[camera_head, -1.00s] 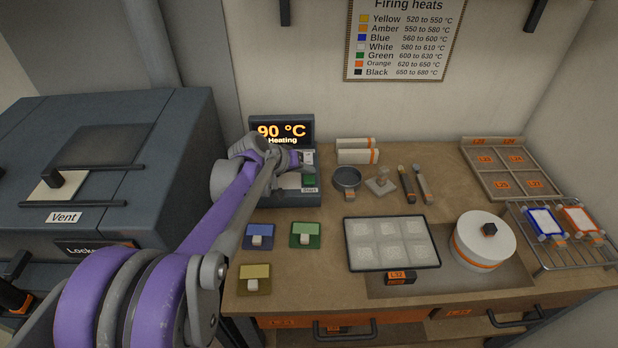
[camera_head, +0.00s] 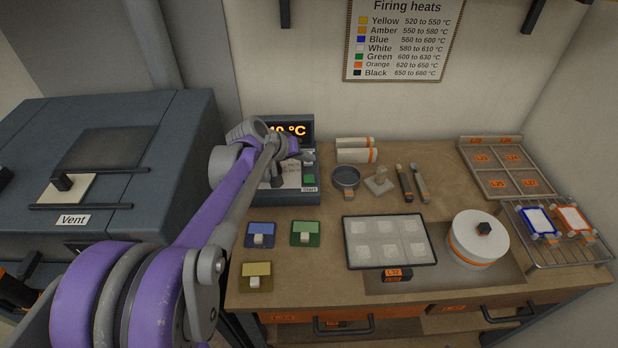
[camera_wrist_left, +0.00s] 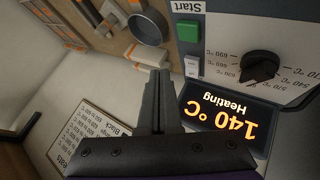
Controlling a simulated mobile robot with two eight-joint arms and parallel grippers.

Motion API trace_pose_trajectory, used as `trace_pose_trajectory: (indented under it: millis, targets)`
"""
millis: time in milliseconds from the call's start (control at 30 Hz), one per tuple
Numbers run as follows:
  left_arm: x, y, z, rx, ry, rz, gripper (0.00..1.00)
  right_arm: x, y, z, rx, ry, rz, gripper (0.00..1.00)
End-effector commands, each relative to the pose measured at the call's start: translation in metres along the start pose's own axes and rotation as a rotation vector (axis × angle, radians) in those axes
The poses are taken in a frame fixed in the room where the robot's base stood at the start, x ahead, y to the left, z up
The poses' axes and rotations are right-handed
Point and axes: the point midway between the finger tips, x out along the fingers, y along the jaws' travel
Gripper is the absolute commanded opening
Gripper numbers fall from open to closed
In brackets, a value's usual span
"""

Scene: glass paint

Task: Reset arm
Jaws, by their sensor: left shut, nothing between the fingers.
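My left gripper (camera_wrist_left: 155,100) is shut and empty in the left wrist view, with its fingers together in front of the controller. In the head view the left gripper (camera_head: 303,155) is partly hidden behind its own wrist, above the controller at the back left of the bench. The controller's display (camera_wrist_left: 217,119) reads 140 °C and Heating in the left wrist view. Its green Start button (camera_wrist_left: 187,32) and black dial (camera_wrist_left: 260,68) also show there, apart from the fingers. In the head view my arm covers part of the display (camera_head: 297,130). My right gripper is not in view.
The kiln (camera_head: 110,170) stands left of the bench. A glass tray (camera_head: 433,250), a round white lidded pot (camera_head: 479,243) and a wire rack (camera_head: 570,252) are further right.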

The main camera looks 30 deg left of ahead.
Motion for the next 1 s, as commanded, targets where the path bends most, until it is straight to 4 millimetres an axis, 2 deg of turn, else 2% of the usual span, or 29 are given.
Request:
trace_pose_trajectory:
  millis: [300,367,433,567,700,800,900,1000]
  targets:
    - [-0.001,0.002,0.002,0.003,-0.002,-0.001,0.00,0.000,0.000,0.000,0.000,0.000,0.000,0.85]
    - [-0.002,0.006,0.009,0.013,-0.011,-0.006,0.00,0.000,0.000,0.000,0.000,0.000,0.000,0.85]
    - [-0.007,0.015,0.026,0.038,-0.030,-0.019,0.00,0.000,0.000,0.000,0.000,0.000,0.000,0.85]
    - [-0.024,0.037,0.083,0.125,-0.088,-0.065,0.00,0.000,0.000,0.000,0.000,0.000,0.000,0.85]
    - [-0.048,0.048,0.158,0.249,-0.150,-0.132,0.00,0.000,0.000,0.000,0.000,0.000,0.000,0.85]
    - [-0.064,0.045,0.207,0.340,-0.179,-0.179,0.00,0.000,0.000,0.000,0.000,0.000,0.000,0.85]
    - [-0.076,0.037,0.246,0.420,-0.197,-0.219,0.00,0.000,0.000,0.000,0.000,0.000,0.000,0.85]
    - [-0.084,0.026,0.274,0.483,-0.204,-0.250,0.00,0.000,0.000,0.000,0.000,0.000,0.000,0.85]
